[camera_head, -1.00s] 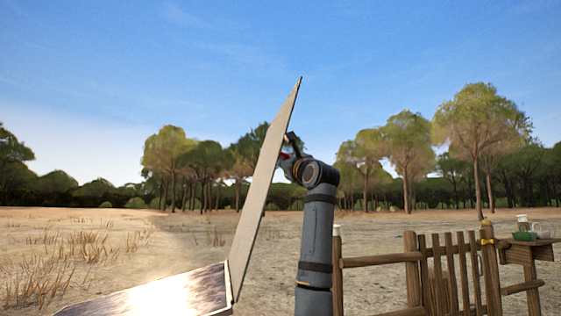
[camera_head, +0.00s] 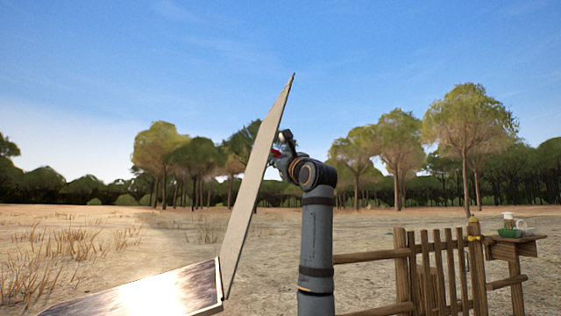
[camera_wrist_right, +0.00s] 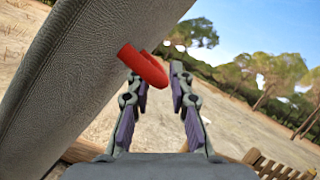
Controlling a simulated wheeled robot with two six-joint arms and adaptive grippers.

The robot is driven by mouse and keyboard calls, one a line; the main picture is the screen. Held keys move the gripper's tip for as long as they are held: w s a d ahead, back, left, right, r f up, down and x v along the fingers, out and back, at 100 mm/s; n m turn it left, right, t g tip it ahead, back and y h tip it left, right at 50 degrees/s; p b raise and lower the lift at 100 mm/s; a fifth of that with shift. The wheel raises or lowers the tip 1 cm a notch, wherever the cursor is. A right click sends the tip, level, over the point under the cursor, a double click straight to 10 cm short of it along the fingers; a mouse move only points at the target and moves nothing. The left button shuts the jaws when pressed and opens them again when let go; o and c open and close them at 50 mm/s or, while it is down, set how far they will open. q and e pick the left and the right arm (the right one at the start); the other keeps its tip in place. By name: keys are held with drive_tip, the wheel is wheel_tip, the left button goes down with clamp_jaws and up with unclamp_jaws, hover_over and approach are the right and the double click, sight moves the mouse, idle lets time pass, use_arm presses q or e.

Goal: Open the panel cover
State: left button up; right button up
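The panel cover (camera_head: 254,180) is a thin pale grey sheet, raised steeply and leaning right at its top. Its lower edge meets a flat panel with a bright sun glare (camera_head: 150,294). In the wrist view, the cover's grey textured face (camera_wrist_right: 75,70) fills the upper left, with a red handle (camera_wrist_right: 143,64) sticking out. My right gripper (camera_head: 279,150) is at the cover's right side, by the handle. In the wrist view its two fingers (camera_wrist_right: 160,88) are apart, and the handle's end crosses the left finger into the gap. Contact is unclear. My left gripper is not in view.
A wooden fence with a gate (camera_head: 440,270) stands at the lower right. Beside it a small wooden table (camera_head: 515,243) bears a green bowl (camera_head: 510,233) and other small items. Dry open ground (camera_head: 80,240) and trees lie behind.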

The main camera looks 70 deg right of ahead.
drive_tip(key=shift+v, duration=2.55)
